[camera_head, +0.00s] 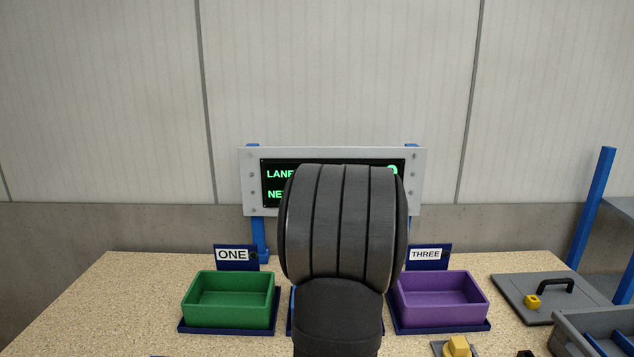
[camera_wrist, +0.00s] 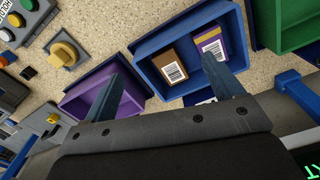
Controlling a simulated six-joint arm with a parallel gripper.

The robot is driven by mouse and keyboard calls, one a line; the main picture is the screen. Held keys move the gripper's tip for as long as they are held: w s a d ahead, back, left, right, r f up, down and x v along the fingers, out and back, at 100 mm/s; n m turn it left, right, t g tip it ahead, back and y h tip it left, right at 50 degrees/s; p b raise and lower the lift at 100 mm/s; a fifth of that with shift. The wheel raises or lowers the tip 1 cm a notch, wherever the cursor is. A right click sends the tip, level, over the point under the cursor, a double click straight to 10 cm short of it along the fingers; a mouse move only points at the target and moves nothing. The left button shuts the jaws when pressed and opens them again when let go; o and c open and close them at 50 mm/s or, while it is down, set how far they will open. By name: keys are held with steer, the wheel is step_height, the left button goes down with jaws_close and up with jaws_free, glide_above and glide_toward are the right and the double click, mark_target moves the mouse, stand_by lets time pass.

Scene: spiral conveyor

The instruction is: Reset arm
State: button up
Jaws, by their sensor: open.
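My gripper (camera_wrist: 163,65) shows in the wrist view with its two fingers apart and nothing between them. The fingers reach over the edge area of a blue bin (camera_wrist: 158,92). Inside that bin lie a brown box (camera_wrist: 174,69) and a purple and tan box (camera_wrist: 209,45), both with barcode labels. In the head view my own dark arm stands upright in the middle, and my gripper is not visible there. The arm hides most of the middle bin and part of the display (camera_head: 270,190).
A green bin (camera_head: 228,318) labelled ONE and a purple bin (camera_head: 441,318) labelled THREE flank my arm. At the right are a grey lid (camera_head: 514,298) with a black handle, a grey container (camera_head: 594,320) and a blue post (camera_head: 590,210). A yellow knob (camera_wrist: 64,53) shows in the wrist view.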

steer(key=shift+n, duration=0.8)
steer(key=shift+w+a+r, duration=0.1)
steer(key=shift+a+r, duration=0.1)
steer(key=shift+a, duration=0.8)
steer(key=shift+w+a+r, duration=0.1)
steer(key=shift+a+r, duration=0.1)
steer(key=shift+a, duration=0.75)
steer(key=shift+o, duration=0.2)
steer(key=shift+o, duration=1.4)
steer(key=s+a+f+n+t, duration=0.1)
steer(key=s+a+f+t, duration=0.3)
steer(key=s+f+t, duration=0.65)
steer(key=s+t, duration=0.3)
steer(key=s, duration=0.1)
steer(key=x, duration=1)
steer(key=shift+a+f+n, duration=0.3)
steer(key=shift+f+n, duration=0.05)
steer(key=shift+n, duration=0.05)
steer(key=shift+g, duration=0.25)
